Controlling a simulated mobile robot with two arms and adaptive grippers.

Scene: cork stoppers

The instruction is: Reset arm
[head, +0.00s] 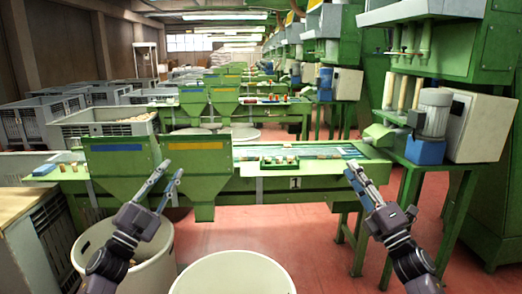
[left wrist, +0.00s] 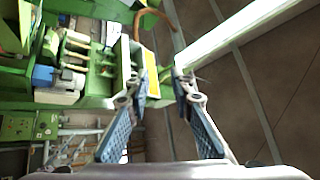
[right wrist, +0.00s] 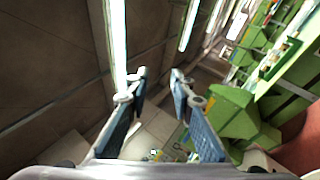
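My left gripper (head: 172,172) is raised in the head view, in front of the green hoppers. Its fingers are apart with nothing between them, as the left wrist view (left wrist: 163,80) also shows. My right gripper (head: 355,170) is raised in front of the right end of the green bench. Its fingers stand apart and empty in the right wrist view (right wrist: 159,76). Neither gripper appears to touch anything.
The long green bench (head: 250,184) crosses ahead, with a small tray (head: 265,165) of cork-coloured pieces on it. White round bins (head: 232,275) stand low in front. A green machine with a motor (head: 431,113) is at right. Red floor (head: 310,235) shows between.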

